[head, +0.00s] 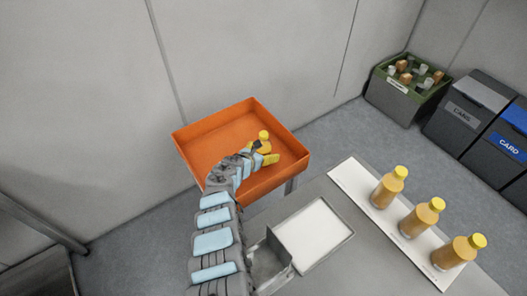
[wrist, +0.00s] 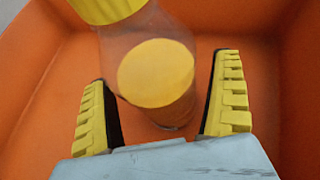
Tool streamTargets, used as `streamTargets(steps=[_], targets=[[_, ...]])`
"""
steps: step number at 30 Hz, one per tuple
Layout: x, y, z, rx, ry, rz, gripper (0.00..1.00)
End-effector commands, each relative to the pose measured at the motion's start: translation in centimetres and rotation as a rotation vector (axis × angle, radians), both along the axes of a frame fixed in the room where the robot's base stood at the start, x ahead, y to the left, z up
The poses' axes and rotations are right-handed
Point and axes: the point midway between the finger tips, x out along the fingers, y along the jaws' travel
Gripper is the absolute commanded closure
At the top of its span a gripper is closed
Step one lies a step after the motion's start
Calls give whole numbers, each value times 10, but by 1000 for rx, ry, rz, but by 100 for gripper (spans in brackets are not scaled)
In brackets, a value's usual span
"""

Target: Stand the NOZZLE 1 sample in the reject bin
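A clear bottle (head: 265,146) with a yellow cap and yellow-orange contents is in the orange reject bin (head: 222,132). It looks upright on the bin floor; no nozzle label can be read on it. In the wrist view the bottle (wrist: 172,105) stands between the two yellow-padded fingers of my gripper (wrist: 165,105), its cap toward the upper left. The fingers are spread, with a clear gap on the right side of the bottle. In the head view my gripper (head: 262,154) reaches into the bin at the bottle, partly hiding its lower part.
Three similar bottles (head: 420,217) stand on a white strip on the grey table (head: 365,262) at right. A pale square plate (head: 312,233) lies beside a metal bracket (head: 268,260). A green crate (head: 377,75) and labelled bins (head: 465,110) stand at the back right.

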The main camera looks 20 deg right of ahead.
Motion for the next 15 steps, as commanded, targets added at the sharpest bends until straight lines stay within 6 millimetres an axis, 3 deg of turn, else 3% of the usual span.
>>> streamTargets(steps=[10, 15], targets=[[0, 1, 6, -1, 1, 0, 6], [-5, 10, 10, 1, 4, 4, 6]])
